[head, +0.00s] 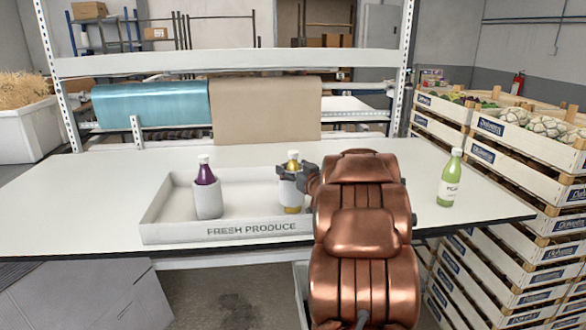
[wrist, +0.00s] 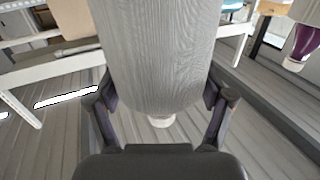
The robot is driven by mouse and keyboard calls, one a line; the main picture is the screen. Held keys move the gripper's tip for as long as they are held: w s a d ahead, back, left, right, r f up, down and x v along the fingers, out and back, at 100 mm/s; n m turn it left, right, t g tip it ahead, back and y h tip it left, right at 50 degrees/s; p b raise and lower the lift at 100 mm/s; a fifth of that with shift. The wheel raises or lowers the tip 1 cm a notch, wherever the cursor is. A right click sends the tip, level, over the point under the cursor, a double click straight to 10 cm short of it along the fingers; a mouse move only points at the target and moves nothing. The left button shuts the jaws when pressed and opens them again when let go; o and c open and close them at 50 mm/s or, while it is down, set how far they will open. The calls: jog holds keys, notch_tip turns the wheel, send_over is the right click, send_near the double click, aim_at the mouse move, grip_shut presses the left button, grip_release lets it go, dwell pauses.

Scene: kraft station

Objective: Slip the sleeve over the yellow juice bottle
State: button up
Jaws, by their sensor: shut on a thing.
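The yellow juice bottle (head: 293,166) stands upright in the white tray, with its white cap and yellow neck showing above a pale grey sleeve (head: 287,192). The sleeve is around the bottle, and a strip of yellow shows below its lower edge. My gripper (head: 298,180) is shut on the sleeve from the right side. In the wrist view, which is upside down, the sleeve (wrist: 160,55) fills the space between the two fingers, and the white cap shows past its end. The sleeve hides most of the bottle's body.
A purple bottle (head: 205,175) in a like sleeve stands to the left in the tray (head: 165,232). A green bottle (head: 449,180) without a sleeve stands on the table at right. Stacked crates (head: 495,160) flank the table's right side. Paper rolls hang behind.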

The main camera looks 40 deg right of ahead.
aim_at(293, 151)
jog(key=o, duration=0.6)
notch_tip(293, 151, up, 10)
dwell(0.6)
dwell(0.7)
